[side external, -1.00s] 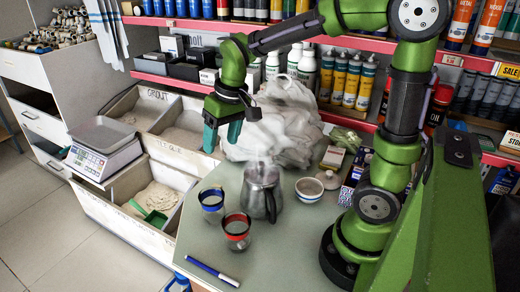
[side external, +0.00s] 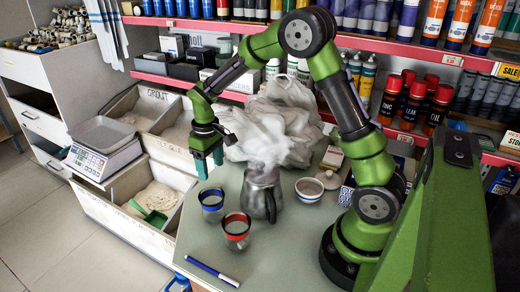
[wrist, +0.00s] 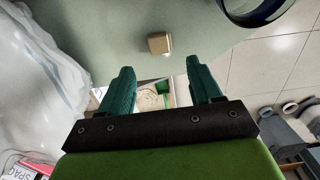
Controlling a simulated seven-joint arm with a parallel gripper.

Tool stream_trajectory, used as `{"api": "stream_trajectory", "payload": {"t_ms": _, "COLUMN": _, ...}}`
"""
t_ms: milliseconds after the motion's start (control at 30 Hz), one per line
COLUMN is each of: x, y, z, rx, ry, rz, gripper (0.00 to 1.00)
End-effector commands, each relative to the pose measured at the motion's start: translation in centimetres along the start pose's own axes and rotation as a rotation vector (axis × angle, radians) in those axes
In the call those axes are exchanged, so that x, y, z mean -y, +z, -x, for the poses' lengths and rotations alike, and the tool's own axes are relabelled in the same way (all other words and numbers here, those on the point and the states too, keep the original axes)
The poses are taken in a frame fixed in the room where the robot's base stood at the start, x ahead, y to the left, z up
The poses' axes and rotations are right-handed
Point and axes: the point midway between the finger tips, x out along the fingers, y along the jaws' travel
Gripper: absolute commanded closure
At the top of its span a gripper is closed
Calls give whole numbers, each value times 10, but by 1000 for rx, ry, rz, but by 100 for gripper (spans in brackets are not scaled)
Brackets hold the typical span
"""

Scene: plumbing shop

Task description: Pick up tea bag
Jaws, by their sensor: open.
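My gripper (side external: 210,167) is open and points down at the far left edge of the grey-green table, beside the plastic bag. In the wrist view, a small tan, boxy item (wrist: 159,43), which looks like the tea bag, lies on the table near its edge. It sits ahead of the gap between my two teal fingertips (wrist: 160,66), and nothing is between the fingers. I cannot make out this item in the side view.
A blue-rimmed cup (side external: 211,202) stands close to my gripper and shows in the wrist view (wrist: 250,12). A red-rimmed cup (side external: 237,232), a steaming metal pot (side external: 261,194) and a bowl (side external: 309,190) stand nearby. A crumpled plastic bag (side external: 275,125) lies behind. Bins (side external: 150,235) adjoin the table's left.

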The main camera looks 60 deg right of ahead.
Motion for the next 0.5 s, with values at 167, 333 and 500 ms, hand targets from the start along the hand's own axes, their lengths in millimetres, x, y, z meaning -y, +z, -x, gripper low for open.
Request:
{"api": "stream_trajectory", "payload": {"t_ms": 167, "x": 0, "y": 0, "z": -15, "rx": 1, "ry": 0, "rz": -1, "gripper": 36}}
{"api": "stream_trajectory", "payload": {"t_ms": 333, "x": 0, "y": -3, "z": -34, "rx": 4, "ry": -1, "rz": -1, "gripper": 36}}
{"api": "stream_trajectory", "payload": {"t_ms": 500, "x": -1, "y": -6, "z": -58, "rx": 2, "ry": 0, "rz": -1, "gripper": 36}}
